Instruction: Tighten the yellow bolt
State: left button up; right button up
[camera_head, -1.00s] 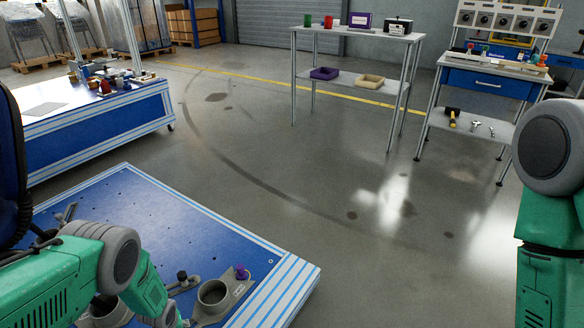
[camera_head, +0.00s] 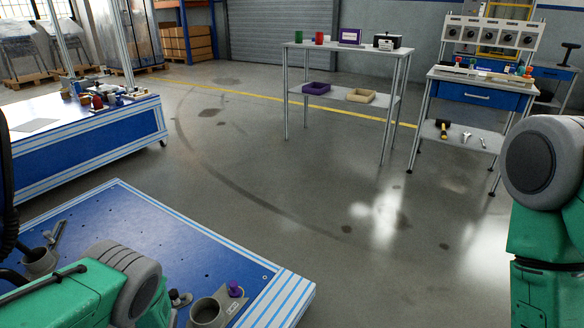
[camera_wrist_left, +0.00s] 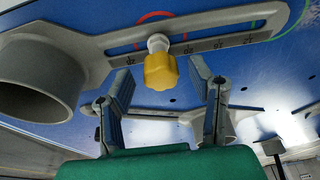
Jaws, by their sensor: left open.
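The yellow bolt (camera_wrist_left: 160,71) has a knob-like yellow head and a pale shank. It sits at the slot of a grey metal bracket (camera_wrist_left: 218,24) in the left wrist view. My left gripper (camera_wrist_left: 160,76) is open, with one finger on each side of the bolt head. A gap shows between each finger and the bolt, and nothing is held. In the head view my left arm hides the bolt and my left gripper. My right gripper is out of view; only part of my right arm shows at the right edge.
The bracket's grey round cup (camera_wrist_left: 38,80) is close to the left finger. The blue worktop (camera_head: 105,232) also holds a grey fixture with a purple knob (camera_head: 235,289). Shelves and benches stand farther back beyond open floor.

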pick_arm(q)
jog(key=n+g, duration=0.1)
jog(key=n, duration=0.3)
jog(key=shift+w, duration=0.1)
grip_shut()
jog(key=c, duration=1.1)
grip_release()
jog(key=shift+r+m+p, duration=0.15)
jog(key=shift+m+p, duration=0.4)
jog(key=shift+m, duration=0.45)
jog(key=shift+m+t, duration=0.4)
jog(key=shift+m, duration=0.6)
jog(key=o, duration=1.1)
jog(key=shift+o, duration=0.2)
